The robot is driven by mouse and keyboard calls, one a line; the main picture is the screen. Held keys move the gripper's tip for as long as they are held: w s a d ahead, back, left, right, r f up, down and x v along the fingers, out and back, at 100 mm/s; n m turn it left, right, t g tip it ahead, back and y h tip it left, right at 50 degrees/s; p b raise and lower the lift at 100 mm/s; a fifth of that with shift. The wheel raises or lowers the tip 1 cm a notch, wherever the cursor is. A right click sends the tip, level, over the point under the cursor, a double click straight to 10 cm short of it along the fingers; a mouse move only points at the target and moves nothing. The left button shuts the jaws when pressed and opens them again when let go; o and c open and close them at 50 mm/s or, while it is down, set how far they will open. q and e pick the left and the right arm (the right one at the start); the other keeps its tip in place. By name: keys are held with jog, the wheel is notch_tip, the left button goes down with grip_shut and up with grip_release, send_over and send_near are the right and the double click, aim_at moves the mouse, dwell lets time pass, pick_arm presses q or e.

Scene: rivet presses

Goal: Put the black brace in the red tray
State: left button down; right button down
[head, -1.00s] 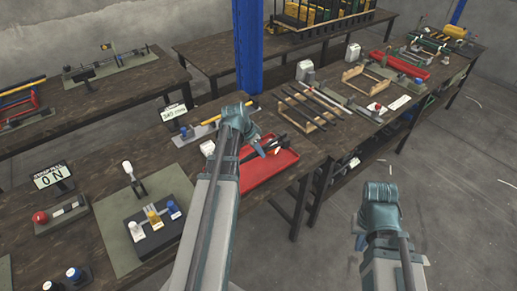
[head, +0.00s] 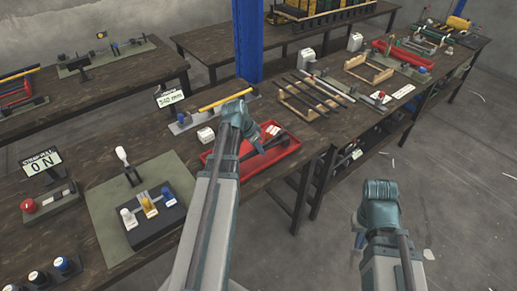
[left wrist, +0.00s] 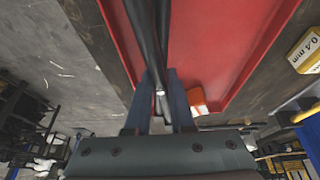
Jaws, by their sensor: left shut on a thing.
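My left gripper (head: 256,142) is shut on the black brace (head: 262,158), a long dark piece, over the red tray (head: 288,150). In the left wrist view the gripper's fingers (left wrist: 160,98) close around the brace (left wrist: 147,35). The brace runs away from the fingers above the tray's red floor (left wrist: 205,40), near its left side. I cannot tell whether the brace touches the floor. My right arm shows at the lower right of the head view, but its gripper does not show.
A small orange and white piece (left wrist: 198,98) shows by the tray's floor in the left wrist view. A white block (head: 206,135) stands left of the tray. A rack with dark bars (head: 308,98) is to its right. A fixture with coloured blocks (head: 150,208) stands at the front left.

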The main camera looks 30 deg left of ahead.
pick_arm(q)
jog(key=shift+f+b, duration=0.55)
jog(key=shift+b, duration=0.05)
jog(key=c, duration=0.7)
grip_release()
jog(key=shift+r, duration=0.1)
jog(key=p+v, duration=1.3)
jog(key=shift+s+r, duration=0.1)
jog(key=shift+r, duration=0.3)
